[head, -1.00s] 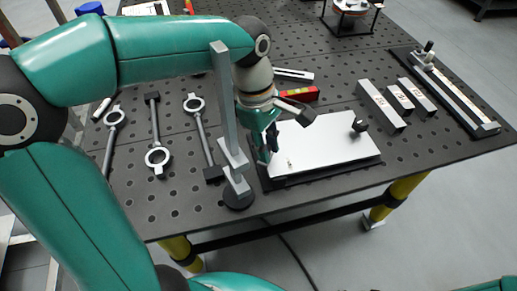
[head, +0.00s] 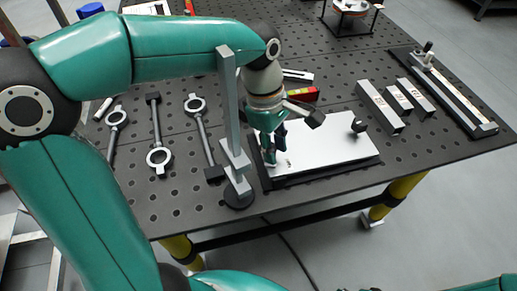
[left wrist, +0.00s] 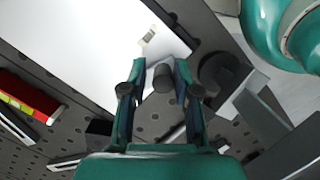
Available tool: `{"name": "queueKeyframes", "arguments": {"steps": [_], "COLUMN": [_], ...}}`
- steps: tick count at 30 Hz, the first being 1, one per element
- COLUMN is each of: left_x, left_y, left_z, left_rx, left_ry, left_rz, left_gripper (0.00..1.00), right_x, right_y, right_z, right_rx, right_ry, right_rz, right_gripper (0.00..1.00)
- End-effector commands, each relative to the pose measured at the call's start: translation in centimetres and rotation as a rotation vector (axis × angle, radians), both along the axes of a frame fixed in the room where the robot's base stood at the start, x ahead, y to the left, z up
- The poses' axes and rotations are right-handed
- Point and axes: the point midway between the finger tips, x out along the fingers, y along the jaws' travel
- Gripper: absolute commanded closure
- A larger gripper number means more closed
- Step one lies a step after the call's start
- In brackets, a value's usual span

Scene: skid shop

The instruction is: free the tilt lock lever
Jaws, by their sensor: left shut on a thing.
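A flat pale plate (head: 325,140) lies on a black base on the table. In the left wrist view its corner (left wrist: 95,45) carries a small label. My left gripper (head: 276,156) points down at the plate's left end. In the left wrist view my left gripper (left wrist: 161,72) is shut on a dark round-ended knob (left wrist: 163,79), just off the plate's edge; it looks like the tilt lock lever's end. The rest of the lever is hidden. A second dark knob (head: 358,126) stands on the plate's right side. My right gripper is out of view.
A grey upright (head: 229,100) on a round dark foot (head: 238,198) stands close left of my left gripper. Ring-ended rods (head: 159,157) lie to the left. A red level (head: 303,95) lies behind the plate, and grey blocks (head: 379,108) lie to the right.

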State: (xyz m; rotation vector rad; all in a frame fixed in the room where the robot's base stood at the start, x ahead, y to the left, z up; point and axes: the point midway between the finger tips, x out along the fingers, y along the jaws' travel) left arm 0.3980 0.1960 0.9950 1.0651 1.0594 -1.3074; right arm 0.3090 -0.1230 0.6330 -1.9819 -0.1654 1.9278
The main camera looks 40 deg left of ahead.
Motion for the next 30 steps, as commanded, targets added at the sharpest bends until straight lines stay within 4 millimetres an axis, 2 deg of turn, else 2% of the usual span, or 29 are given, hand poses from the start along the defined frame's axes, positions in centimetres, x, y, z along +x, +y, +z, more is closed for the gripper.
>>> {"name": "queueKeyframes", "arguments": {"steps": [1,16,17,21,28,30], "left_x": [0.48,1.08,1.05,0.94,0.81,0.79], "left_y": [0.10,-0.28,-0.26,-0.29,-0.35,-0.36], "left_z": [0.24,0.23,0.15,0.09,0.04,0.03], "left_rx": [0.003,0.003,0.003,0.002,0.001,0.001], "left_ry": [-0.018,-0.017,-0.018,-0.014,-0.009,-0.008], "left_rz": [0.003,0.002,0.003,0.003,0.002,0.002], "left_gripper": [0.82,0.80,0.63,0.40,0.39,0.27], "right_x": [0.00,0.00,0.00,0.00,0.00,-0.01], "right_y": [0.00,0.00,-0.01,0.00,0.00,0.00], "right_z": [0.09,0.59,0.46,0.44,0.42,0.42], "right_rx": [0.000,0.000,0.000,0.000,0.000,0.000], "right_ry": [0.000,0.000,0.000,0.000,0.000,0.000], "right_rz": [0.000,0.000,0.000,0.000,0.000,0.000], "right_gripper": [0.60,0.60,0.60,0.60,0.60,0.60]}}
